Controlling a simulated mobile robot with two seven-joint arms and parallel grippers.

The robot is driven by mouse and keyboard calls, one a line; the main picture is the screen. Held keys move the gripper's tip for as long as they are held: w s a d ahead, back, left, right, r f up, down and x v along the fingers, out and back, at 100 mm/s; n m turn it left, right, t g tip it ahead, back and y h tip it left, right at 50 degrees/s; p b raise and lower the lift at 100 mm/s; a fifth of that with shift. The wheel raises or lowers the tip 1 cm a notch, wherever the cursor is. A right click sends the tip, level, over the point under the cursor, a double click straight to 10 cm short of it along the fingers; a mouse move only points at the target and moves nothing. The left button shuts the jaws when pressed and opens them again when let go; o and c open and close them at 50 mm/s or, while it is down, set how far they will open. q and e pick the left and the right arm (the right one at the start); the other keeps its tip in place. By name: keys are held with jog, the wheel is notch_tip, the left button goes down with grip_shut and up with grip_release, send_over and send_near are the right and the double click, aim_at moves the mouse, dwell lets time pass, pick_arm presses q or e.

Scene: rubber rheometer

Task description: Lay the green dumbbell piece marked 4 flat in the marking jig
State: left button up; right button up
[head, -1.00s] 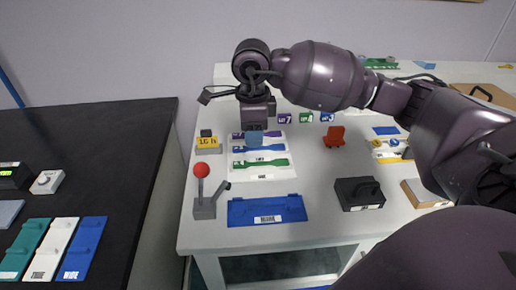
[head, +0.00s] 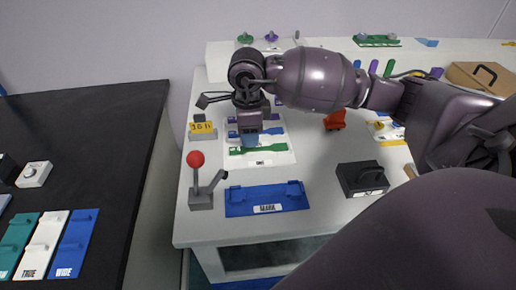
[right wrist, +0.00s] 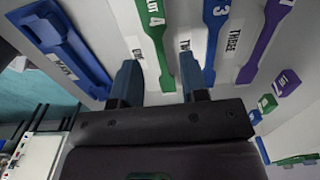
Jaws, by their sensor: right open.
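The green dumbbell piece marked 4 (head: 268,148) lies flat on a white sheet (head: 283,158), nearest the front of the dumbbell row. It also shows in the right wrist view (right wrist: 155,32), with its 4 readable. My right gripper (head: 249,143) is open over the row; in the right wrist view its fingers (right wrist: 160,78) sit on either side of the green piece's narrow part, and I cannot tell whether they touch it. The blue marking jig (head: 266,199), labelled MARK, lies in front of the sheet, empty; it also shows in the right wrist view (right wrist: 68,45). My left gripper is out of view.
A blue dumbbell marked 3 (right wrist: 212,38) and a purple one (right wrist: 262,42) lie beside the green piece. A lever with a red ball (head: 196,160) stands left of the jig. Table between jig and block is clear.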

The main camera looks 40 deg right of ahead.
aim_at(259, 149)
jog(key=shift+s+f, duration=0.1)
jog(key=shift+f, duration=1.8)
jog(key=shift+f+b, duration=0.2)
jog(key=shift+b, duration=0.1)
grip_shut()
